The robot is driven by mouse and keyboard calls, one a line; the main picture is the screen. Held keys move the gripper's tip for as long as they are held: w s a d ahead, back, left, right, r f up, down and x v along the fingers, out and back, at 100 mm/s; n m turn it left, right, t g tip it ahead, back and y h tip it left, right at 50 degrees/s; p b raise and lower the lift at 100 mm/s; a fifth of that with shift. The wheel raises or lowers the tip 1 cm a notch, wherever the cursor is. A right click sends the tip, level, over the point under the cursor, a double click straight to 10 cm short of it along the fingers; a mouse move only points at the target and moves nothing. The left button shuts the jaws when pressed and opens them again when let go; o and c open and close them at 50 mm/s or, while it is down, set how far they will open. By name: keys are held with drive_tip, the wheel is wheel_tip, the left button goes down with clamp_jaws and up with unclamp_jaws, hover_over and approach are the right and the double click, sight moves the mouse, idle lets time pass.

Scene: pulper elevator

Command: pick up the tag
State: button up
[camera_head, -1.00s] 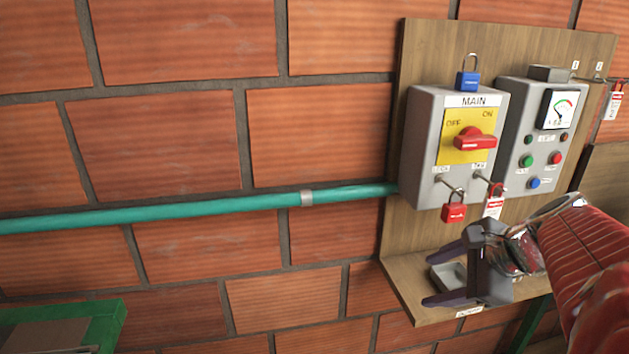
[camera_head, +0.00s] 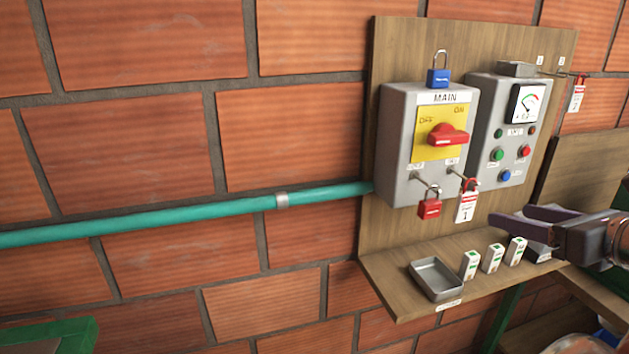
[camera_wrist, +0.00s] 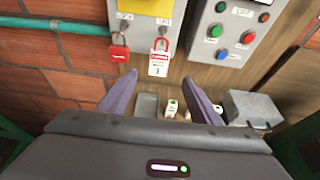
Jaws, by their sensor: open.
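A white tag with a red top (camera_head: 466,208), marked 1, hangs from the right peg under the grey MAIN switch box (camera_head: 400,150). It also shows in the wrist view (camera_wrist: 158,64), in line with the gap between my fingertips and beyond them. A second red and white tag (camera_head: 576,97) hangs from a wire at the upper right of the board. My gripper (camera_head: 508,216) is open and empty, to the right of the tag marked 1 and apart from it. In the wrist view my gripper (camera_wrist: 160,77) has its fingers spread.
A red padlock (camera_head: 429,204) hangs close left of the tag, and a blue padlock (camera_head: 438,72) sits on top of the box. The shelf below holds a metal tray (camera_head: 437,292) and several small white blocks (camera_head: 470,264). A control box (camera_head: 490,130) stands right of MAIN.

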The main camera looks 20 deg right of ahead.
sight(468, 205)
drive_tip(key=shift+x, duration=4.3)
drive_tip(key=shift+a, duration=0.1)
drive_tip(key=shift+x, duration=2.65)
drive_tip(key=shift+a, duration=0.1)
drive_tip(key=shift+s, duration=0.1)
drive_tip(key=shift+c, duration=0.4)
drive_tip(key=c, duration=1.1)
drive_tip(key=shift+r, duration=0.1)
drive_tip(key=shift+c, duration=0.2)
